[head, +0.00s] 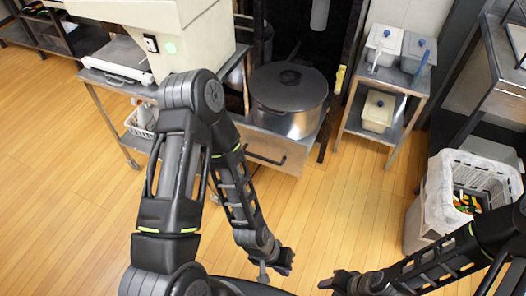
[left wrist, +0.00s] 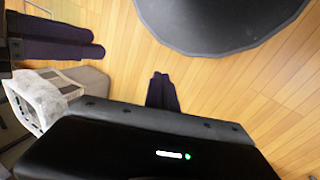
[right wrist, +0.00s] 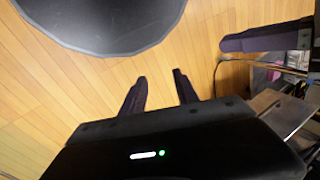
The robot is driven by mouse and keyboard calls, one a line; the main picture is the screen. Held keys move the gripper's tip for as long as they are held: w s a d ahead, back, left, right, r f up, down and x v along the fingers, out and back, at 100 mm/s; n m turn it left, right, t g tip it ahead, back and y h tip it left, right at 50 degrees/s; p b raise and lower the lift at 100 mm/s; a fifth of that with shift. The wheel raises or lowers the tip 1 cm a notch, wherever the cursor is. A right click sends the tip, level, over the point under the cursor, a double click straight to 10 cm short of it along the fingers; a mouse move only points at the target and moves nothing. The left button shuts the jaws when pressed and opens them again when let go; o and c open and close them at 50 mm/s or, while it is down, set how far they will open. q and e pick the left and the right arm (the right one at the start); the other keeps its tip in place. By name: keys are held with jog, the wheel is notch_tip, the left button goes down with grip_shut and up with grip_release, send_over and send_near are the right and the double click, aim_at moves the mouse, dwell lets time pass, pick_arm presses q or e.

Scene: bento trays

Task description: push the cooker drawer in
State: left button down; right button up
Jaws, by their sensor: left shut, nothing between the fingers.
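The cooker drawer (head: 285,155) is a metal-fronted drawer with a dark bar handle (head: 265,160), at the top middle of the head view. It juts out from the dark cooker frame, and a large lidded pot (head: 290,100) stands on it. My left gripper (head: 287,268) is well in front of the drawer, low and apart from it. Its fingers are together and empty in the left wrist view (left wrist: 163,92). My right gripper (head: 328,284) is to the right of the left one, also away from the drawer. Its fingers stand apart and empty in the right wrist view (right wrist: 160,82).
A large beige machine (head: 170,40) on a metal table stands left of the drawer. A metal stand with lidded containers (head: 380,108) is to the right. A pale crate (head: 425,205) with colourful contents stands at the right. The wooden floor before the drawer is clear.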

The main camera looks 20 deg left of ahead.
pick_arm(q)
jog(key=shift+w, duration=0.1)
pick_arm(e)
jog(key=shift+f, duration=0.1)
